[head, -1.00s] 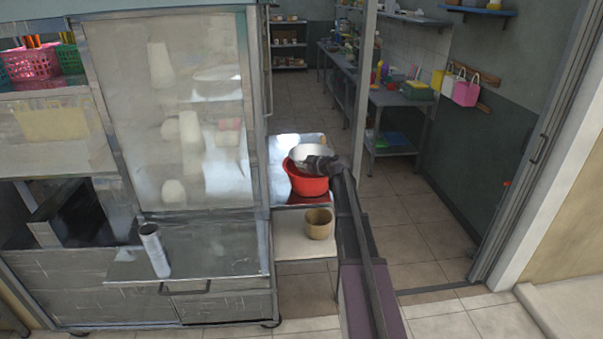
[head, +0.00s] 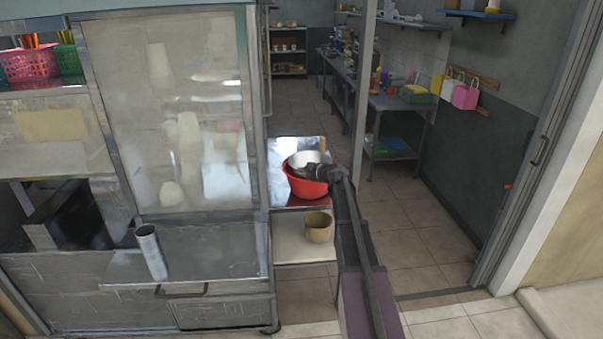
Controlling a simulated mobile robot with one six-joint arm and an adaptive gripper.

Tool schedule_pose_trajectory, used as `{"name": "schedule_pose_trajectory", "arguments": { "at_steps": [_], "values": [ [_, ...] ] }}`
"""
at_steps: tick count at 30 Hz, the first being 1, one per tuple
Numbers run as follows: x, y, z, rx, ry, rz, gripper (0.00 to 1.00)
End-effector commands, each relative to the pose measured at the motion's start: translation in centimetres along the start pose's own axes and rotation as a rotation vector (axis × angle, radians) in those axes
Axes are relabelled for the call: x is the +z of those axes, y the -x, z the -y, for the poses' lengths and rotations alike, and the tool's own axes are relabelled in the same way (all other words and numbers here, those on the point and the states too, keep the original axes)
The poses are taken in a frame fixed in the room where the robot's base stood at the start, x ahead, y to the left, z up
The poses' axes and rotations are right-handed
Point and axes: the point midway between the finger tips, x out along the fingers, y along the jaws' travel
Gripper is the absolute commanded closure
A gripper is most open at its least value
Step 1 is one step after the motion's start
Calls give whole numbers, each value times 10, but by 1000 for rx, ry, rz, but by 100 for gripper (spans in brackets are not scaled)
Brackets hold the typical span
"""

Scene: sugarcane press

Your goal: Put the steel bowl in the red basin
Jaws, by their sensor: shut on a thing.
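The red basin (head: 303,188) stands on a small steel side table, right of the big press cabinet in the head view. The steel bowl (head: 300,158) is down inside the basin's mouth, its near side hidden by my gripper. My gripper (head: 312,170) reaches in over the basin's right rim and is shut on the bowl. The fingertips are small and dark here. I cannot tell whether the bowl touches the basin's bottom.
A tan pot (head: 319,228) stands on the lower shelf (head: 288,247) below the basin. A steel cup (head: 151,252) stands on the cabinet's ledge (head: 215,265). A metal post (head: 364,90) rises behind my arm. The tiled floor to the right is clear.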

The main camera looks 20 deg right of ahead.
Motion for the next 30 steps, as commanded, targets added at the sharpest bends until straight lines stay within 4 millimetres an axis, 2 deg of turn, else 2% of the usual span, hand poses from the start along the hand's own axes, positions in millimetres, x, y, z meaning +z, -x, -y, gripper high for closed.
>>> {"name": "schedule_pose_trajectory", "arguments": {
  "at_steps": [9,10,12,13,30],
  "values": [
    [3,-2,2,0,0,0,100],
    [3,-2,2,-1,0,0,85],
    [3,-2,2,-1,0,0,64],
    [3,-2,2,-1,0,0,57],
    [-2,0,0,-2,1,-1,57]
  ]
}}
